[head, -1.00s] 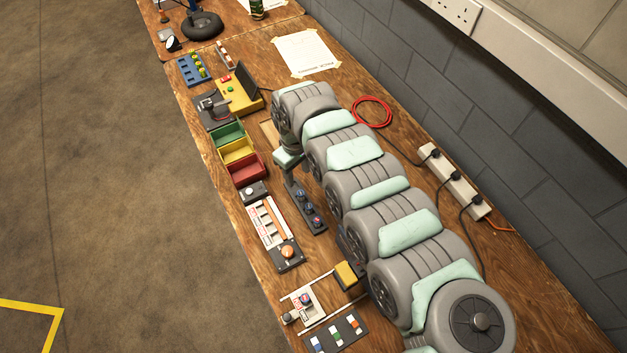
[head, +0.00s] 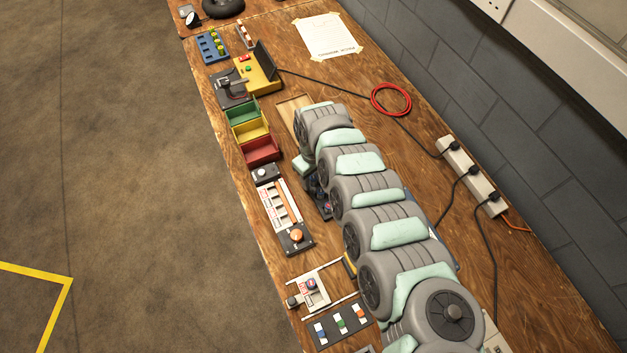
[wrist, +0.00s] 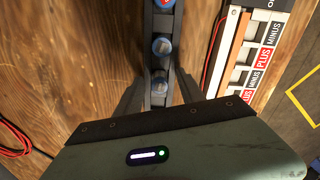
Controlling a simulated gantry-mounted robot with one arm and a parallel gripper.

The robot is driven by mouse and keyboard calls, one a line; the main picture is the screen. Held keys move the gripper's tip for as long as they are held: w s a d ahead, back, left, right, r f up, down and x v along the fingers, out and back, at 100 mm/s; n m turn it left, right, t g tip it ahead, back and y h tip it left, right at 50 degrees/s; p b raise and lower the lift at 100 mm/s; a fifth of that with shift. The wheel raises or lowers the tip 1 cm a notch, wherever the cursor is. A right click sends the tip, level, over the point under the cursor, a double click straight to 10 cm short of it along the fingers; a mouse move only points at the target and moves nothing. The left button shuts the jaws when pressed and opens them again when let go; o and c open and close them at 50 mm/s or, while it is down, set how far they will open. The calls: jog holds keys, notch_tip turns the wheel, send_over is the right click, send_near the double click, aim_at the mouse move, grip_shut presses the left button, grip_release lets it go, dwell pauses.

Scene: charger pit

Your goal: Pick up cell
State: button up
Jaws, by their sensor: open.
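Several round cells with blue tops stand in a dark narrow rack (wrist: 160,70). In the wrist view, one cell (wrist: 161,47) stands in the middle of the rack and another (wrist: 159,88) is nearer to my palm. A third, with red on its top, is cut off at the upper edge. My gripper (wrist: 161,75) is open, with its dark fingers on either side of the rack. I cannot tell whether they touch anything. In the head view, my arm hides much of the rack (head: 325,207), and the fingers are hidden there.
A red cable coil (head: 391,99) and a power strip (head: 470,175) lie to the right.

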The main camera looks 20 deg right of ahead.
jog(key=shift+r, duration=0.1)
jog(key=shift+c, duration=0.5)
grip_shut()
